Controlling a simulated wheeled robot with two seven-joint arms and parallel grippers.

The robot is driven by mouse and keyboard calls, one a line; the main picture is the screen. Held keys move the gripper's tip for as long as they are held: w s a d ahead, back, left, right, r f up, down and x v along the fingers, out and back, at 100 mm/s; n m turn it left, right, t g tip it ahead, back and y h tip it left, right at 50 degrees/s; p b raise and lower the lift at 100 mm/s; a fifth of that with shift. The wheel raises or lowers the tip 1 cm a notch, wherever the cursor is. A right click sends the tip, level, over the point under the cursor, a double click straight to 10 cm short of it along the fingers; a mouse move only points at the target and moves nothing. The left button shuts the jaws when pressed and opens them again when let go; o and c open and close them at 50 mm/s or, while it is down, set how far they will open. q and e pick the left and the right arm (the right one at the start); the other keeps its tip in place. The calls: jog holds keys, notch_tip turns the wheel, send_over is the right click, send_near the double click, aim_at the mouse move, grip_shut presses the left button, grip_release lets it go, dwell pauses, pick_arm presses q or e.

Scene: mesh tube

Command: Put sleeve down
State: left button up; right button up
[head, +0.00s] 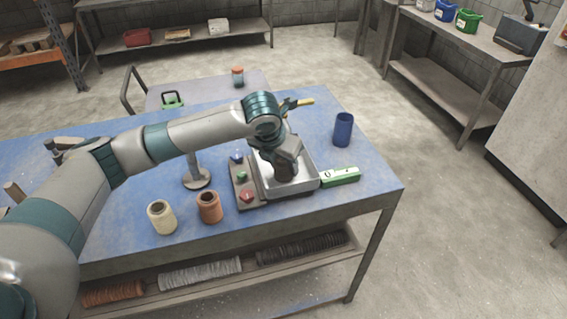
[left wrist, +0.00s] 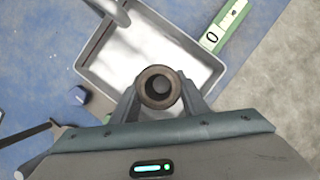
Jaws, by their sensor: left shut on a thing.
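A dark brown-grey sleeve (left wrist: 148,96) is held upright between the fingers of my left gripper (left wrist: 160,100), seen end-on with its open bore facing the camera. In the head view the left gripper (head: 285,160) points down over a shallow metal tray (head: 305,182), and the sleeve shows just below it. The tray also shows in the left wrist view (left wrist: 105,70). I cannot tell whether the sleeve touches the tray floor. A cream sleeve (head: 161,219) and an orange-brown sleeve (head: 209,208) stand on the blue table. My right gripper is not in view.
A green display reading 0 (head: 340,176) lies right of the tray. A panel with coloured buttons (head: 246,187) is at its left. A blue cup (head: 343,130) stands behind right, and a post on a round base (head: 197,178) stands left. The table's right front corner is clear.

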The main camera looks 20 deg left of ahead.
pick_arm(q)
jog(key=shift+f, duration=0.1)
jog(key=o, duration=1.1)
jog(key=b+v, duration=0.2)
jog(key=v, duration=1)
jog(key=shift+b, duration=0.3)
